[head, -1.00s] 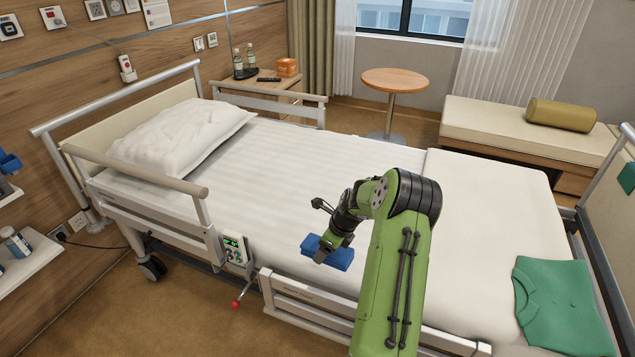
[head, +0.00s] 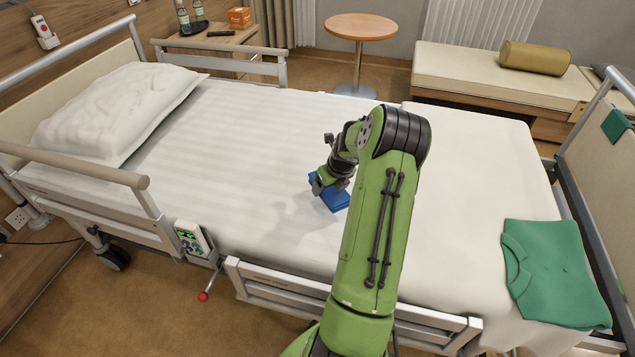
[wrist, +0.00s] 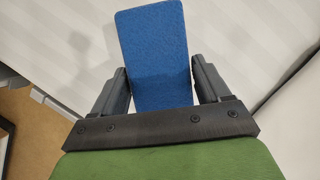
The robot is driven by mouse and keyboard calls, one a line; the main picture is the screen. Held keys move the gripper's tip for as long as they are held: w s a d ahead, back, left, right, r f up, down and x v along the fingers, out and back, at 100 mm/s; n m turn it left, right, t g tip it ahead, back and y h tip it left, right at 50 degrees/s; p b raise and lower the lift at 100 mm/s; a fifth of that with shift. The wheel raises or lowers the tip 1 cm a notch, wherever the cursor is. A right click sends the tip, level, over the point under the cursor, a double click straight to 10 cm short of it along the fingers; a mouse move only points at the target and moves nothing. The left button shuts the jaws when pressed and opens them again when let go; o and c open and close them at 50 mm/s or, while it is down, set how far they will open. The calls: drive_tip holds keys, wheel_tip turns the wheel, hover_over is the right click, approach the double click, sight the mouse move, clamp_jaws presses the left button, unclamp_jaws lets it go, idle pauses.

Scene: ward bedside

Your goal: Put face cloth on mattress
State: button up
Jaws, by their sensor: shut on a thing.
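The face cloth (head: 337,201) is a blue folded rectangle, low over the middle of the white mattress (head: 250,150). My gripper (head: 322,185) is shut on the face cloth, and the arm hides part of both. In the wrist view the blue cloth (wrist: 155,62) sits between the two dark fingers of my gripper (wrist: 158,88). A soft shadow lies on the sheet to the left of the cloth. I cannot tell whether the cloth touches the mattress.
A white pillow (head: 110,110) lies at the left end of the bed. A folded green garment (head: 548,268) lies at the right end. The near side rail (head: 290,296) and a control panel (head: 192,238) line the front edge. The sheet between pillow and arm is clear.

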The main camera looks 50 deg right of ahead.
wheel_tip(320, 180, down, 5)
drive_tip(key=shift+f+b, duration=0.1)
drive_tip(key=shift+b, duration=0.6)
drive_tip(key=shift+d, duration=0.1)
drive_tip(key=o, duration=1)
drive_tip(key=p+v, duration=0.3)
drive_tip(key=v, duration=0.9)
drive_tip(key=shift+r+p, duration=0.2)
drive_tip(key=shift+p, duration=0.2)
drive_tip(key=w+a+r+n, duration=0.1)
drive_tip(key=a+r+n, duration=0.7)
drive_tip(key=a+n, duration=0.25)
drive_tip(key=w+a+r+n, duration=0.2)
drive_tip(key=a+r+n, duration=0.6)
drive_tip(key=a, duration=0.4)
drive_tip(key=s+a+r+n, duration=0.1)
drive_tip(key=s+a+n, duration=0.4)
drive_tip(key=n, duration=0.2)
drive_tip(key=s+a+r+n+t+y, duration=0.1)
drive_tip(key=s+a+n, duration=0.3)
drive_tip(key=n, duration=0.3)
drive_tip(key=s+a+r+n, duration=0.1)
drive_tip(key=s+a+n, duration=0.4)
drive_tip(key=n, duration=0.3)
drive_tip(key=shift+s+a+r+y, duration=0.15)
drive_tip(key=shift+s+a+y, duration=0.05)
drive_tip(key=shift+a, duration=0.2)
drive_tip(key=shift+s+a+r+y, duration=0.15)
drive_tip(key=shift+a+y, duration=0.05)
drive_tip(key=shift+a, duration=0.2)
